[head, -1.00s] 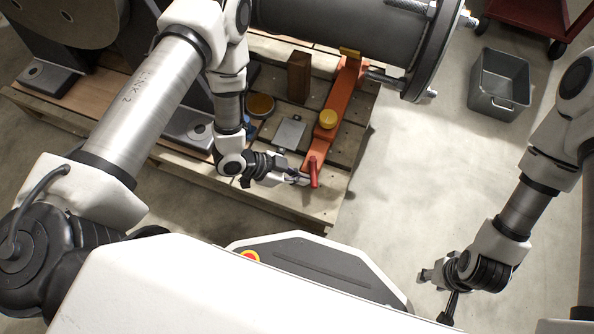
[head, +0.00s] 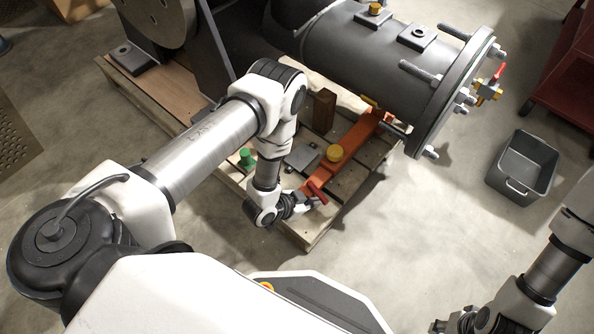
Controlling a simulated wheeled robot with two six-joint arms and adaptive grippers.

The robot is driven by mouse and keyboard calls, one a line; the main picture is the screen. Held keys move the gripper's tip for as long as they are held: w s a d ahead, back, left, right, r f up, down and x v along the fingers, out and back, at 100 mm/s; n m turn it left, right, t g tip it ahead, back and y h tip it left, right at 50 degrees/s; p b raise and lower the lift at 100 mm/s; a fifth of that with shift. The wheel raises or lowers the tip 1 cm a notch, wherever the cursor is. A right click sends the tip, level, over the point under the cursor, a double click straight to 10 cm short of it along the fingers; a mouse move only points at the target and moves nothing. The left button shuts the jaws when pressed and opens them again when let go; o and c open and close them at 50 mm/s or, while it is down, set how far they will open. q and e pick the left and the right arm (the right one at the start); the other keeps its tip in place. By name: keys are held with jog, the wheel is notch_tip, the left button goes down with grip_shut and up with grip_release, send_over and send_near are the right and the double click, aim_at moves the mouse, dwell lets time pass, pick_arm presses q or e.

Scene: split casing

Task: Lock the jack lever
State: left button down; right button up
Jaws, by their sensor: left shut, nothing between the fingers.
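The orange jack (head: 352,143) lies on the pallet, running from below the grey cylinder toward the pallet's near corner. A yellow round cap (head: 334,153) sits on it. Its red lever (head: 318,193) is at the near end and slants across the jack's line. My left gripper (head: 312,203) is shut and empty, with its fingertips close beside the lever; whether they touch it I cannot tell. My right gripper (head: 455,324) is at the bottom edge, partly cut off, far from the jack.
The wooden pallet (head: 328,217) carries a brown block (head: 324,110), a grey plate (head: 301,158) and a green item (head: 246,158). The flanged grey cylinder (head: 360,57) stands above the jack. A grey bin (head: 523,165) is on the floor at right. Floor between is clear.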

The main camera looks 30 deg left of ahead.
pick_arm(q)
jog(key=shift+w+d, duration=0.25)
jog(key=shift+d, duration=0.1)
jog(key=shift+w+d+p, duration=0.2)
jog(key=shift+d+p, duration=0.05)
jog(key=shift+p, duration=0.2)
pick_arm(e)
jog(key=shift+w+d+r, duration=0.1)
jog(key=shift+d+r, duration=0.15)
jog(key=shift+r, duration=0.35)
pick_arm(q)
jog(key=shift+w+d, duration=0.1)
